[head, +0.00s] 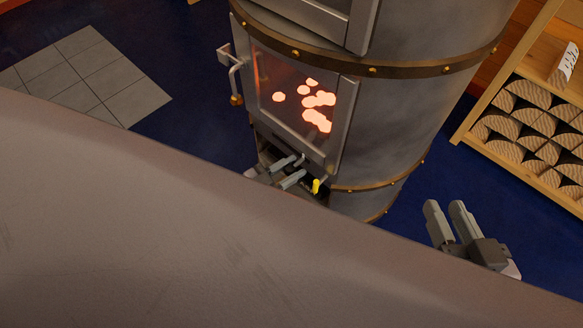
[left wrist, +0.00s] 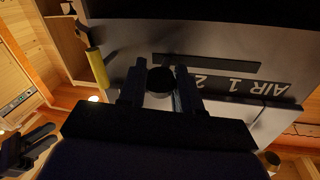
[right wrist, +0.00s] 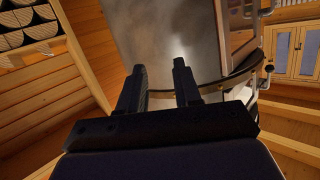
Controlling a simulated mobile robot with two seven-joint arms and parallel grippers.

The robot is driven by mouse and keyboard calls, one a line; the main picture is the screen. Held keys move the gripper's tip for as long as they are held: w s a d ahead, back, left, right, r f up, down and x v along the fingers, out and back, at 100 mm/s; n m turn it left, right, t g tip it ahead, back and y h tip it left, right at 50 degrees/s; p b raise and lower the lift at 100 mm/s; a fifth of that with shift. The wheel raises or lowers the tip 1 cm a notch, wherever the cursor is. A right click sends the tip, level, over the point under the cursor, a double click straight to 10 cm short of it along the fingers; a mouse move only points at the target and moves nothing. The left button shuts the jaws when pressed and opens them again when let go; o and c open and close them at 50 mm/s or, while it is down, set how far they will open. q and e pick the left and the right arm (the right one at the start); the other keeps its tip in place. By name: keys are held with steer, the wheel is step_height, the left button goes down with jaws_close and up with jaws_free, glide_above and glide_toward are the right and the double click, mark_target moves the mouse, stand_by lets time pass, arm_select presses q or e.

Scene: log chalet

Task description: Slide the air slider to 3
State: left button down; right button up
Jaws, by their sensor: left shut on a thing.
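The air slider's dark round knob (left wrist: 160,80) sits between the fingers of my left gripper (left wrist: 158,92) in the left wrist view. The knob is at the left end of the visible slot (left wrist: 215,65), past the 2 of the upside-down "AIR 1 2" label (left wrist: 245,83). Any 3 is hidden behind the fingers. In the head view my left gripper (head: 298,168) is low at the stove front, under the glass door; the knob is not clear there. My right gripper (head: 445,204) is open and empty, right of the stove; its fingers (right wrist: 160,76) show apart in the right wrist view.
The round metal stove (head: 405,100) has a glowing fire behind its glass door (head: 290,85). A yellow handle (head: 316,186) is close beside my left gripper. A wooden log rack (head: 530,125) stands at the right.

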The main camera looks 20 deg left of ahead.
mark_target(287, 175)
arm_select(q)
steer(key=shift+s+d, duration=0.2)
steer(key=shift+d, duration=0.1)
steer(key=c, duration=0.9)
jaws_free()
steer(key=shift+o, duration=0.5)
arm_select(e)
steer(key=shift+r, duration=0.1)
arm_select(q)
steer(key=shift+s+a, duration=0.35)
steer(key=p+v, duration=0.2)
steer(key=v, duration=0.3)
steer(key=shift+s+a, duration=0.25)
steer(key=shift+s, duration=0.3)
arm_select(e)
steer(key=shift+w+a+m+g, duration=0.2)
steer(key=shift+a+m+g, duration=0.1)
steer(key=shift+a+g, duration=0.3)
steer(key=shift+y, duration=0.3)
